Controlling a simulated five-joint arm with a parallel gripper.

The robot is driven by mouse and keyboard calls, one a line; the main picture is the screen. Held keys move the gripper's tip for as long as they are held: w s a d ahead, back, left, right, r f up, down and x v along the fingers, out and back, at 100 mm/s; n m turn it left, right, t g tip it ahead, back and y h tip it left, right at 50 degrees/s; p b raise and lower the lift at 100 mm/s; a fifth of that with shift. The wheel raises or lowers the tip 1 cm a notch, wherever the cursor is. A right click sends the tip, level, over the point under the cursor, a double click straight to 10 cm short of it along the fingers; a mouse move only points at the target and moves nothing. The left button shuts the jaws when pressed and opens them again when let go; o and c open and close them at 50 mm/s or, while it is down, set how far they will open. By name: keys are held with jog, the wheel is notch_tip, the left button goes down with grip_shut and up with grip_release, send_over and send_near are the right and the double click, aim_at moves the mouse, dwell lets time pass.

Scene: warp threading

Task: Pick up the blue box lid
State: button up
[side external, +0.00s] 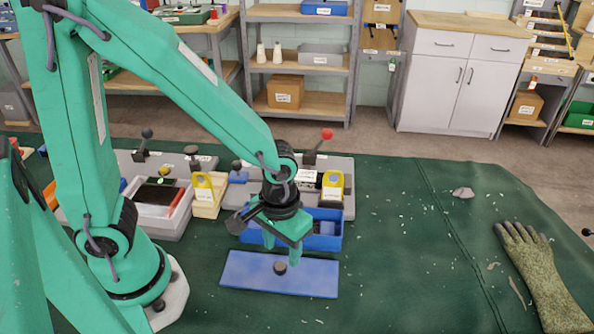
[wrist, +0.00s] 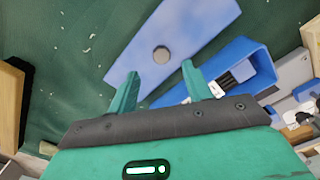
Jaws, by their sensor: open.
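The blue box lid (side external: 262,278) is a flat blue panel lying on the green mat, with a round dark knob (side external: 280,268) near its middle. In the wrist view the lid (wrist: 190,32) lies ahead of the fingers, and its grey knob (wrist: 161,55) shows beyond the gap between them. My gripper (side external: 283,258) is open and empty, pointing down above the lid near the knob. In the wrist view my gripper (wrist: 158,80) has its two green fingers apart, with nothing between them. The open blue box (side external: 328,230) stands just behind the lid, partly hidden by my gripper.
Grey fixtures with levers, one with a red knob (side external: 327,134), stand behind the blue box. A grey tray (side external: 158,222) is at left. A glove (side external: 543,275) lies at right. The green mat (side external: 400,260) between lid and glove is mostly clear, with small scraps.

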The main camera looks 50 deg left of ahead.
aim_at(281, 265)
jog(key=shift+f, duration=0.1)
jog(key=shift+s+a+f, duration=0.15)
jog(key=shift+f, duration=2.35)
grip_shut()
